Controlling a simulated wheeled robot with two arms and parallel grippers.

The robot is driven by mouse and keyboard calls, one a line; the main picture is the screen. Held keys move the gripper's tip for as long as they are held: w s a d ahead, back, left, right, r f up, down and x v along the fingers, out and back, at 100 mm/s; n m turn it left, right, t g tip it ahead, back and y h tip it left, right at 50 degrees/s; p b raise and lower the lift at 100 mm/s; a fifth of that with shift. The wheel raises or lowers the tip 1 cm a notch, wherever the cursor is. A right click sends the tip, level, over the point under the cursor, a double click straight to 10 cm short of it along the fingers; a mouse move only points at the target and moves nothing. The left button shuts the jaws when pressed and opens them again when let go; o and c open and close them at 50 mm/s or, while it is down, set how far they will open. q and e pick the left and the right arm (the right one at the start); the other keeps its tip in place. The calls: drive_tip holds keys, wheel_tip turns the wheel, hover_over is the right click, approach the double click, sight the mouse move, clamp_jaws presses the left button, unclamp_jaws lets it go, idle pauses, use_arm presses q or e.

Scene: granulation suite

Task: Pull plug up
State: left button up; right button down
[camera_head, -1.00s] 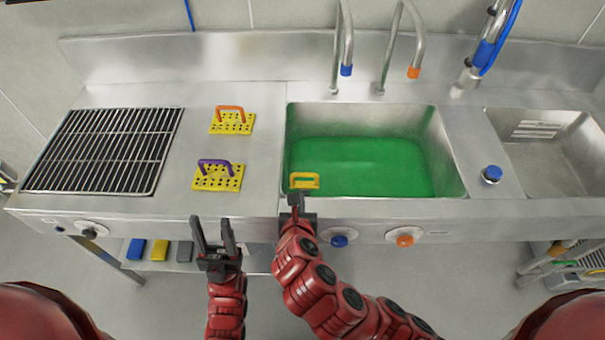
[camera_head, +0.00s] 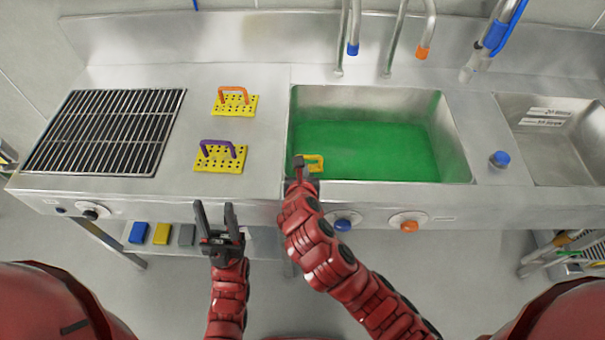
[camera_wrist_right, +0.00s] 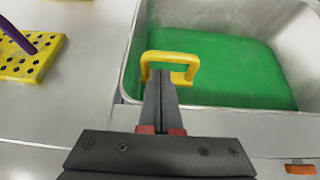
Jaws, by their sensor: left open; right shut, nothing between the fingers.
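A yellow loop handle (camera_head: 315,163), which looks like the plug's handle, stands at the front left corner of the sink with green liquid (camera_head: 365,150). It also shows in the right wrist view (camera_wrist_right: 185,58); what is below it is hidden. My right gripper (camera_head: 299,163) is shut and empty, its fingertips at the left side of the handle in the head view. In the wrist view the shut fingers (camera_wrist_right: 160,78) overlap the handle's near side; I cannot tell whether they touch. My left gripper (camera_head: 215,208) is open and empty in front of the counter's front edge.
Two yellow perforated blocks with an orange handle (camera_head: 236,103) and a purple handle (camera_head: 220,157) lie on the counter left of the sink. A grate (camera_head: 105,130) is farther left. Taps (camera_head: 353,35) hang behind the sink. A blue knob (camera_head: 500,159) stands right of it.

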drive_tip(key=shift+x, duration=0.95)
wheel_tip(320, 180, up, 5)
drive_tip(key=p, duration=0.4)
drive_tip(key=shift+r+p, duration=0.1)
drive_tip(key=shift+p, duration=0.3)
